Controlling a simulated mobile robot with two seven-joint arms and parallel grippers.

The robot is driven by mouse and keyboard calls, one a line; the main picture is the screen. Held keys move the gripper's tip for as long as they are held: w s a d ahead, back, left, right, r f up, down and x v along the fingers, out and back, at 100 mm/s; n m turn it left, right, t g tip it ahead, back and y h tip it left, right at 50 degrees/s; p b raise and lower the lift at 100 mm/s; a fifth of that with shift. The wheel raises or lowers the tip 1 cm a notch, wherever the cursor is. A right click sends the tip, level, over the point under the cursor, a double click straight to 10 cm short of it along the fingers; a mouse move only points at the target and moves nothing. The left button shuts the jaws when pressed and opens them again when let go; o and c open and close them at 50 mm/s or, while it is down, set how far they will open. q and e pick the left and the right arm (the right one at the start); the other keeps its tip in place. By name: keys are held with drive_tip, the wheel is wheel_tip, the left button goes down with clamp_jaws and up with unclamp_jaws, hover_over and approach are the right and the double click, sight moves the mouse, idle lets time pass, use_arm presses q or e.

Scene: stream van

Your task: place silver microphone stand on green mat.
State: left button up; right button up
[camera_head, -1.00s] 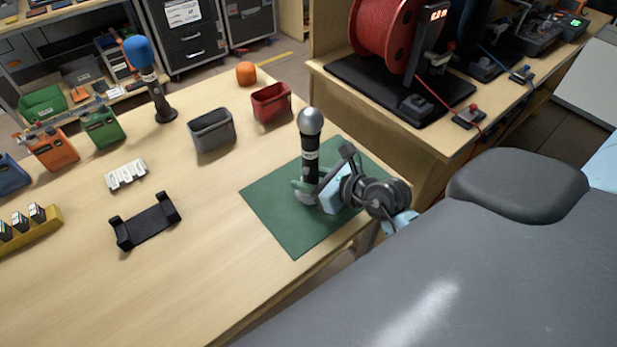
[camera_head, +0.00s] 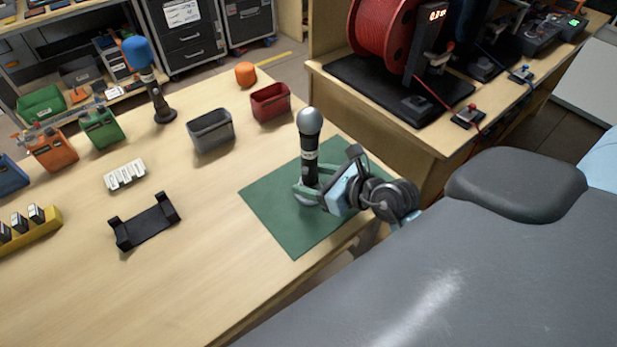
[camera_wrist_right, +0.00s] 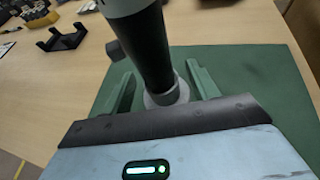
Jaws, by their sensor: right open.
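The silver-headed microphone on its stand (camera_head: 310,150) is upright on the green mat (camera_head: 277,222) near the table's right edge. In the right wrist view the dark handle (camera_wrist_right: 149,48) and the pale round base (camera_wrist_right: 166,97) stand on the mat (camera_wrist_right: 245,68). My right gripper (camera_head: 306,192) is low over the mat, its green fingers on either side of the stand. In the right wrist view the open fingers (camera_wrist_right: 163,92) show a gap beside the stand. My left gripper is not in view.
A blue-topped microphone (camera_head: 150,80) stands at the back left. A grey bin (camera_head: 211,131), a red bin (camera_head: 271,103) and an orange ball-like object (camera_head: 246,73) are behind the mat. A black cradle (camera_head: 146,225) lies left. The table front is clear.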

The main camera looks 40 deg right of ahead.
drive_tip(key=v, duration=1)
drive_tip(key=shift+s+r, duration=0.1)
drive_tip(key=shift+s, duration=0.1)
idle(0.9)
